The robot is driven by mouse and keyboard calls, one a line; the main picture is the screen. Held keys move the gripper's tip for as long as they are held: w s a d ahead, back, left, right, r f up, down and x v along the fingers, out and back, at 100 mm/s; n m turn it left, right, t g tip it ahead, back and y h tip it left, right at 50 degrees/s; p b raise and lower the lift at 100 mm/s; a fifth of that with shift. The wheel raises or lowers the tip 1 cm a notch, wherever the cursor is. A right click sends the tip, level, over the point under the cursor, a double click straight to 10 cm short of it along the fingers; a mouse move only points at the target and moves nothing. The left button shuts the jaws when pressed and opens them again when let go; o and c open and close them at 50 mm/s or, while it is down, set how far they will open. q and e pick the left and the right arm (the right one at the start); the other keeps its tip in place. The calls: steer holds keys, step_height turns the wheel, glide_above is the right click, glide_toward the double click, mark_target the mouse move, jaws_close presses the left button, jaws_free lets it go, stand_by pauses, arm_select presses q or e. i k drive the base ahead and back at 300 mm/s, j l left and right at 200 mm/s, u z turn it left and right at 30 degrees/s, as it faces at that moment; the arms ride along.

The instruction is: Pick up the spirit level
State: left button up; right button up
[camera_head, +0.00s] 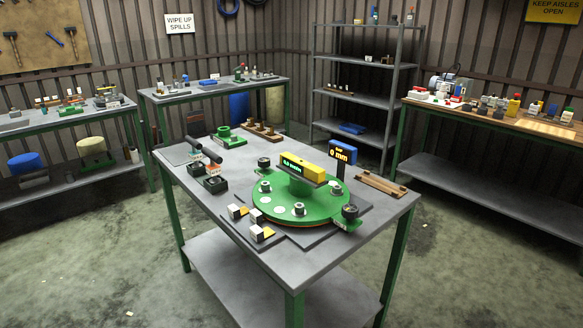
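The spirit level (306,167) is a yellow bar with a dark face and a green digital readout. It lies across a grey flat piece on top of the green round disperser (280,205), near the middle of the table. Nothing is holding it. Neither of my grippers is in view.
The grey table (240,260) has green legs. A blue display (343,152) reading 0 mm stands right behind the level. A wooden tray (381,185) is at the right, black-handled tools (204,149) at the left. Small blocks (262,233) lie in front. Benches and a shelf (365,60) line the walls.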

mark_target(315, 173)
steer(key=i+l, duration=0.15)
steer(key=l, duration=0.2)
steer(key=i+l, duration=0.2)
steer(key=l, duration=0.15)
steer(key=i+l, duration=0.15)
steer(key=l, duration=0.15)
steer(key=u, duration=0.05)
